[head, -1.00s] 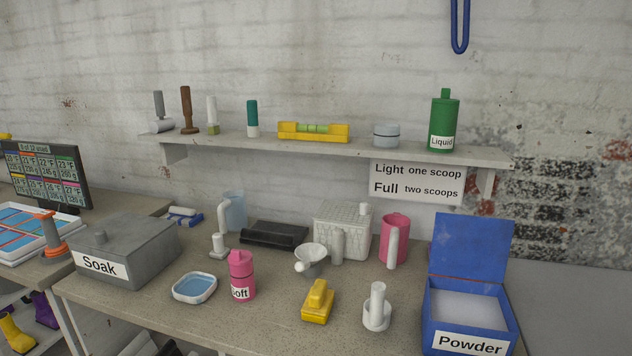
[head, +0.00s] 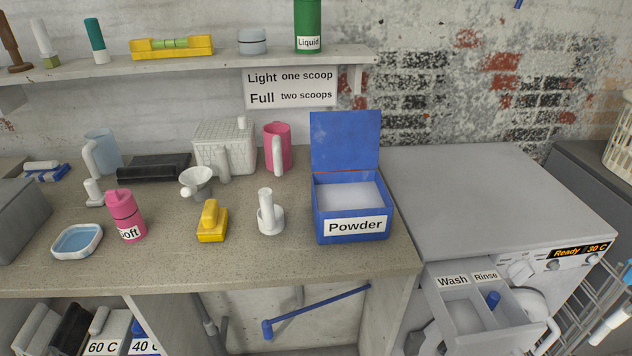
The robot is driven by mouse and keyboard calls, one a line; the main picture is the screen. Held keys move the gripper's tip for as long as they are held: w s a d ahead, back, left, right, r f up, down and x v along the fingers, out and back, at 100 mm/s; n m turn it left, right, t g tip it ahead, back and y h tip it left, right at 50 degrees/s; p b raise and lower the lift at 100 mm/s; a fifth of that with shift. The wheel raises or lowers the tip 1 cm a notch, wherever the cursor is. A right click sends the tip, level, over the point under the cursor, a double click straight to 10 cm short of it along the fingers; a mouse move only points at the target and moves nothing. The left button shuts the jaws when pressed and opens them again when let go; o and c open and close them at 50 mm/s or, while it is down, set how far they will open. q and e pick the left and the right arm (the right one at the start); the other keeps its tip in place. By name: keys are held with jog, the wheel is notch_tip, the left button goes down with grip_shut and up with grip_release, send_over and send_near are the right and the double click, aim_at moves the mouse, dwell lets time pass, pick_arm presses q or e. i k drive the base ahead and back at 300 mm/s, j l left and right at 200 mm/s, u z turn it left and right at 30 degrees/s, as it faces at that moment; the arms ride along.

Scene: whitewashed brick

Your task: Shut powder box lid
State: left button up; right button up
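The blue powder box (head: 352,228) stands near the right end of the counter, with a white label reading "Powder" on its front. Its blue lid (head: 345,142) stands open, upright along the back edge. White powder (head: 348,196) shows inside. Neither of my grippers shows in the head view.
A white scoop-like item (head: 269,214) and a yellow brush-like item (head: 212,222) stand left of the box. A pink mug (head: 278,147) is behind. The shelf (head: 190,66) hangs above. The washing machine (head: 470,190) has a clear top; its drawer (head: 477,312) is pulled out.

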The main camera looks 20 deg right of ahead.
aim_at(341, 140)
jog(key=k+u, duration=0.2)
jog(key=k, duration=0.7)
